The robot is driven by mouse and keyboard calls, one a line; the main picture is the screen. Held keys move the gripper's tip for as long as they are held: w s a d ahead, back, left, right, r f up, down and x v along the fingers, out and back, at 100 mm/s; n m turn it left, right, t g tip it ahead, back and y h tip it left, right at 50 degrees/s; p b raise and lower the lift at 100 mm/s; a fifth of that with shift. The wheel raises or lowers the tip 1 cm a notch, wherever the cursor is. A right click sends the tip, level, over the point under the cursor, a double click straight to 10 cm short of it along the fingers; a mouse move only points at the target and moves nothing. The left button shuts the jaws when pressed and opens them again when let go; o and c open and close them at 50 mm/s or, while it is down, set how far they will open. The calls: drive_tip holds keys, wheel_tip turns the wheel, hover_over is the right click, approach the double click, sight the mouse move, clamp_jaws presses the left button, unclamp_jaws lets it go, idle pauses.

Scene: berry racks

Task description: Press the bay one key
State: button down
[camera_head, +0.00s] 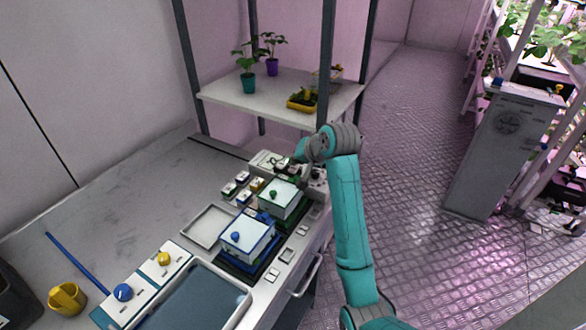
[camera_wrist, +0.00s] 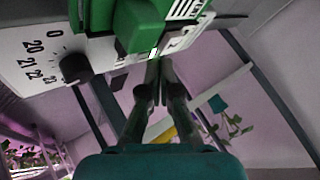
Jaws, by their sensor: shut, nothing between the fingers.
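My gripper (camera_head: 284,168) is at the far end of the bench, beside a light-coloured device (camera_head: 262,157). In the wrist view my gripper (camera_wrist: 158,64) is shut and empty, its fingertips close under a green block (camera_wrist: 135,22) with white labelled parts. I cannot tell whether the fingertips touch it. A white panel (camera_wrist: 22,60) with a black knob (camera_wrist: 75,68) and printed numbers is to its left. I cannot make out which part is the bay one key; its label is not readable in either view.
White-lidded boxes with a green knob (camera_head: 273,194) and a blue knob (camera_head: 236,236) stand near my arm. Small coloured blocks (camera_head: 229,188), an empty tray (camera_head: 208,226) and a yellow mug (camera_head: 66,299) are on the bench. A plant shelf (camera_head: 240,97) stands behind. The floor (camera_head: 400,150) at right is clear.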

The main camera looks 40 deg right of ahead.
sight(295, 169)
drive_tip(key=shift+r, duration=3)
